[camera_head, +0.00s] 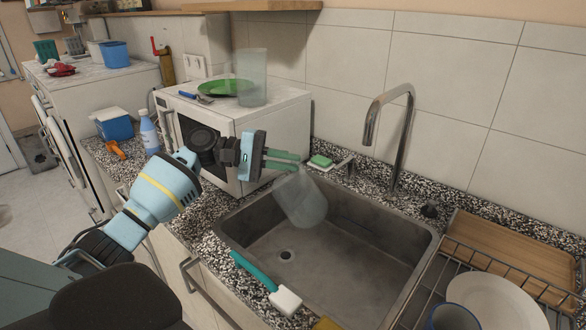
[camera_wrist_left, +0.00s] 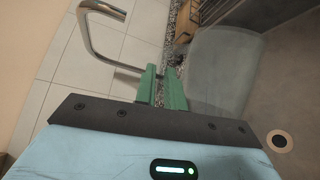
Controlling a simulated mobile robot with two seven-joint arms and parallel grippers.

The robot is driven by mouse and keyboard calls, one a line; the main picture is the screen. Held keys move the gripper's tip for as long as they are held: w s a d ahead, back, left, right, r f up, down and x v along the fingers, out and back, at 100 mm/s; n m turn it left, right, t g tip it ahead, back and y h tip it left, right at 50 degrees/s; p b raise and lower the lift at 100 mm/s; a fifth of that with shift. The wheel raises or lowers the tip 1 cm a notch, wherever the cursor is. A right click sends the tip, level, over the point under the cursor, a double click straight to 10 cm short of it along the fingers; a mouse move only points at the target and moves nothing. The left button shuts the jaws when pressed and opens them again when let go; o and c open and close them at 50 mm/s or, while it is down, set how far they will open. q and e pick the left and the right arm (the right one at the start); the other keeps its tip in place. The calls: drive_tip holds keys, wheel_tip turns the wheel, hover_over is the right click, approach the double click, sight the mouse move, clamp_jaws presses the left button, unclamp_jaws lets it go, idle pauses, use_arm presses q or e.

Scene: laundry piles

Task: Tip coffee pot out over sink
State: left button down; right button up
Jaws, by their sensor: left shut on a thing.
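The coffee pot (camera_head: 303,203) is a translucent, greyish vessel. It hangs tilted in the air over the left part of the grey sink (camera_head: 345,275). My left gripper (camera_head: 298,162) is at its upper end, with green fingers shut on it, probably at the handle; the exact contact is hard to see. In the left wrist view the pot (camera_wrist_left: 222,70) is to the right of the closed fingers (camera_wrist_left: 163,72), and the sink drain (camera_wrist_left: 279,141) shows below it. I cannot tell whether anything is inside the pot. My right gripper is not in view.
A chrome tap (camera_head: 397,135) stands behind the sink. A green sponge (camera_head: 320,161) lies at the back edge, and a teal-handled brush (camera_head: 270,285) on the front edge. A microwave (camera_head: 240,120) stands left, a dish rack (camera_head: 480,265) right.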

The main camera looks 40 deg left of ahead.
use_arm(q)
drive_tip(key=shift+r, duration=0.15)
drive_tip(key=shift+a, duration=0.1)
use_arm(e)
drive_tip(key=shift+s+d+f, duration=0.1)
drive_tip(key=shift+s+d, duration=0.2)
